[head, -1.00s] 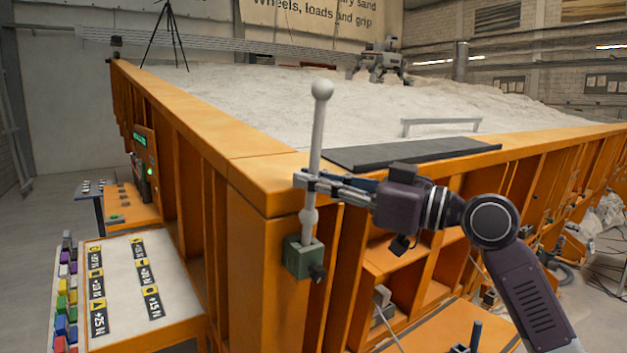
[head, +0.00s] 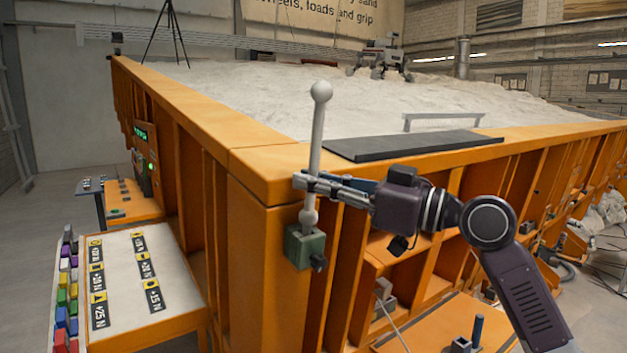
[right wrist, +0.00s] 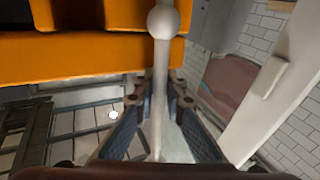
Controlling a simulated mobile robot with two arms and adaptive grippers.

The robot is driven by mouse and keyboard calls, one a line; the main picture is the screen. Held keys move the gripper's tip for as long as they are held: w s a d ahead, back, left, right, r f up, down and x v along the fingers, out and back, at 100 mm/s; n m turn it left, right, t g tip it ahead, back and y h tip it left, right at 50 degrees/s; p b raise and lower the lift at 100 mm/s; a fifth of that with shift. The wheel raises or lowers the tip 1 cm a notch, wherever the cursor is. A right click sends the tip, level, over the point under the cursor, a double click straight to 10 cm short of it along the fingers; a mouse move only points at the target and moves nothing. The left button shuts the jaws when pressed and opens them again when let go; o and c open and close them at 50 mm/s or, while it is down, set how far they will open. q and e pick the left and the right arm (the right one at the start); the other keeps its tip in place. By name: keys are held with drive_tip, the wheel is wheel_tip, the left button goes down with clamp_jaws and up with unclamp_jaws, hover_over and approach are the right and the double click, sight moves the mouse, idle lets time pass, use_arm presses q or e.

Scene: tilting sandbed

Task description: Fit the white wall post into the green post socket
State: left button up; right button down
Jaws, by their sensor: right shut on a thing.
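The white wall post (head: 316,142) stands nearly upright, leaning slightly, with a ball at its top and a smaller bulge near its lower end. My right gripper (head: 308,184) is shut on its shaft below the middle. The green post socket (head: 304,248) is fixed on the orange corner, with a dark knob on its side. The post's lower end meets the socket's top; how deep it sits is hidden. In the right wrist view the post (right wrist: 160,95) runs between the fingers of my right gripper (right wrist: 158,108). My left gripper is not in view.
The orange sandbed wall (head: 262,160) stands right behind the post. A dark flat plate (head: 412,146) lies on its rim. A sloping label board (head: 135,285) is at lower left, with coloured blocks beside it. An orange shelf (head: 445,325) is below my arm.

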sight(321, 138)
drive_tip(key=shift+f, duration=0.4)
drive_tip(key=c, duration=1.9)
unclamp_jaws()
drive_tip(key=o, duration=0.5)
drive_tip(key=shift+c, duration=0.2)
drive_tip(key=shift+r, duration=0.1)
drive_tip(key=shift+s+d+r+p, duration=0.15)
drive_tip(key=shift+r+p, duration=0.7)
drive_tip(key=shift+r, duration=0.45)
drive_tip(key=shift+s+d+r+p, duration=0.1)
drive_tip(key=shift+s+r+p, duration=0.1)
drive_tip(key=shift+r+p, duration=0.85)
drive_tip(key=shift+s+d+r+p, duration=0.15)
drive_tip(key=shift+r+p, duration=0.45)
drive_tip(key=shift+r, duration=0.95)
drive_tip(key=shift+f, duration=0.1)
